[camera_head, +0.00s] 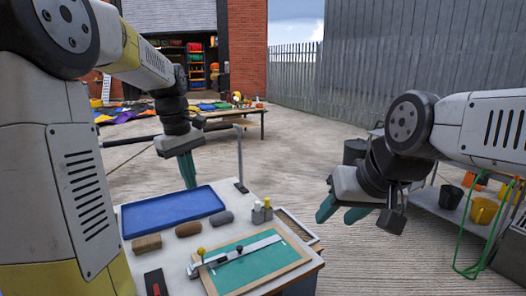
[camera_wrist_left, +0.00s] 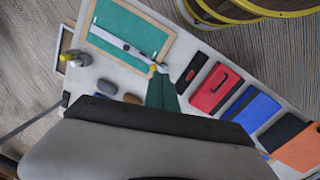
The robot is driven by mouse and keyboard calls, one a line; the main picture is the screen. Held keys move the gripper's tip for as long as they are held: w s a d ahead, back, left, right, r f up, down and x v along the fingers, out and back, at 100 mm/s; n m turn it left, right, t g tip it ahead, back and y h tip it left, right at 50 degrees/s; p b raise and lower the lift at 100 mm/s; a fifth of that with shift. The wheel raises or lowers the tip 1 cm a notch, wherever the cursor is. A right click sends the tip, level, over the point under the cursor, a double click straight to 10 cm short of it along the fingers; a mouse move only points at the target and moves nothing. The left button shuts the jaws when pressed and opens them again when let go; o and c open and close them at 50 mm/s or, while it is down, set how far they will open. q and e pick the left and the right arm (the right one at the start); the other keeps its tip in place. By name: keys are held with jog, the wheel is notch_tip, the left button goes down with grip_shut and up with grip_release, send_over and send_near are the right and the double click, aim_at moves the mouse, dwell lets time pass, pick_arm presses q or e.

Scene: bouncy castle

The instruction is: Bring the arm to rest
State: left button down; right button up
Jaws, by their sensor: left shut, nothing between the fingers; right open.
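My left gripper (camera_head: 187,170) is shut and empty, its green fingers pointing down above the far side of the white work table (camera_head: 172,258), behind the blue tray (camera_head: 172,210). Its shut fingers also show in the left wrist view (camera_wrist_left: 162,92), over the table top. My right gripper (camera_head: 340,212) is open and empty, held in the air to the right of the table. My left arm reaches in from the left, with its upper part close to the camera. My right arm comes in from the right edge.
On the table lie a green board (camera_head: 252,262) with a metal ruler, brown and grey blocks (camera_head: 222,218) and small bottles (camera_head: 262,210). A thin post (camera_head: 239,160) stands at the table's far corner. A shelf with buckets (camera_head: 484,210) is at right.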

pick_arm(q)
jog(key=s+d+m+t, duration=0.2)
jog(key=s+m, duration=0.3)
jog(key=s, duration=0.3)
jog(key=s+d+r+m+t+h, duration=0.1)
jog(key=s+d+m+t, duration=0.1)
jog(key=s, duration=0.7)
jog(key=m+t, duration=0.1)
jog(key=m, duration=0.1)
jog(key=shift+s+d+r+m+t, duration=0.15)
jog(key=shift+s+d+m+t, duration=0.1)
jog(key=shift+d+m+t, duration=0.15)
